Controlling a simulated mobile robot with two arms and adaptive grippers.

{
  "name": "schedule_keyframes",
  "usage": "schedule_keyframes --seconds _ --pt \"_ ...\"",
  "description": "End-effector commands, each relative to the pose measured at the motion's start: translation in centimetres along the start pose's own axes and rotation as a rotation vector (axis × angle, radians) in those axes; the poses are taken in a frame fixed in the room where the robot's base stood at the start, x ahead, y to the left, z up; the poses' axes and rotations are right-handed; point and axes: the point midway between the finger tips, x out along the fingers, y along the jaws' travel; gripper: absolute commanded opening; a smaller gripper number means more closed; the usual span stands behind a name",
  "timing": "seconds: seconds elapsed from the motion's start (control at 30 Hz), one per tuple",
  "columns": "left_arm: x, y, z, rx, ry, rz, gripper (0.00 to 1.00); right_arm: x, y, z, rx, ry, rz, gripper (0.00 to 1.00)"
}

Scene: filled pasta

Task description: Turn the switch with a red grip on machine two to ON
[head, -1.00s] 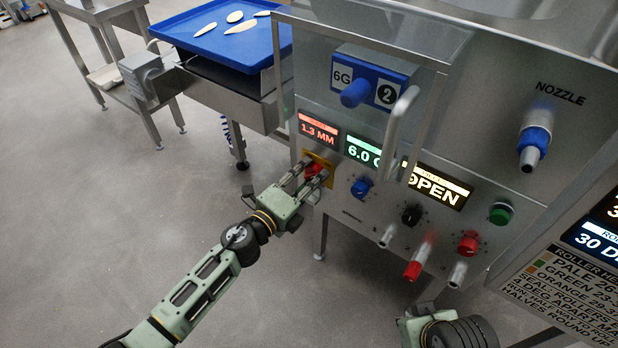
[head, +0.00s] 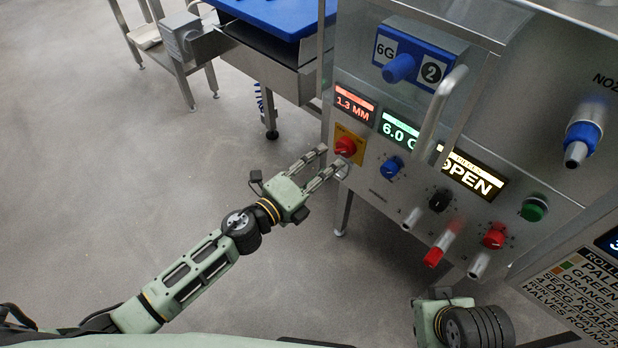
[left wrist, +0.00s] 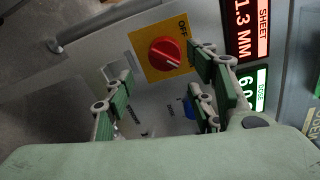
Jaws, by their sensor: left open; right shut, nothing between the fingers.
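The switch's red grip (head: 345,147) sits on a yellow plate (head: 345,157) at the left end of the machine's front. In the left wrist view the red grip (left wrist: 166,54) shows unobstructed, with OFF printed on the yellow plate (left wrist: 143,66); I cannot read an ON there or tell the grip's position for certain.
Number 2 marks a blue block (head: 415,60). A blue knob (head: 391,168), black knob (head: 440,200), red knob (head: 495,235), red-tipped lever (head: 437,253) and green button (head: 534,208) are on the same front. A vertical handle (head: 440,115) juts out. Open floor lies left.

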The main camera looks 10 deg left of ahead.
Motion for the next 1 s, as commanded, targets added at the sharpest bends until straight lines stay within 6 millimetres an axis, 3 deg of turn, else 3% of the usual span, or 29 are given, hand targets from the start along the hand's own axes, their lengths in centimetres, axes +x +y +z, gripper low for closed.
schedule_keyframes --seconds 0.13,0.33,1.0 --pt "-3.1 0.2 -0.1 -0.002 0.002 0.003 0.51 0.0 0.0 0.0 0.0 -0.001 0.0 0.0" --pt "-5.2 0.1 -0.1 0.0 0.002 0.002 0.51 0.0 0.0 0.0 0.0 -0.001 0.0 0.0" --pt "-5.6 0.0 0.1 -0.016 -0.012 0.002 0.51 0.0 0.0 0.1 0.0 -0.001 0.0 0.0"
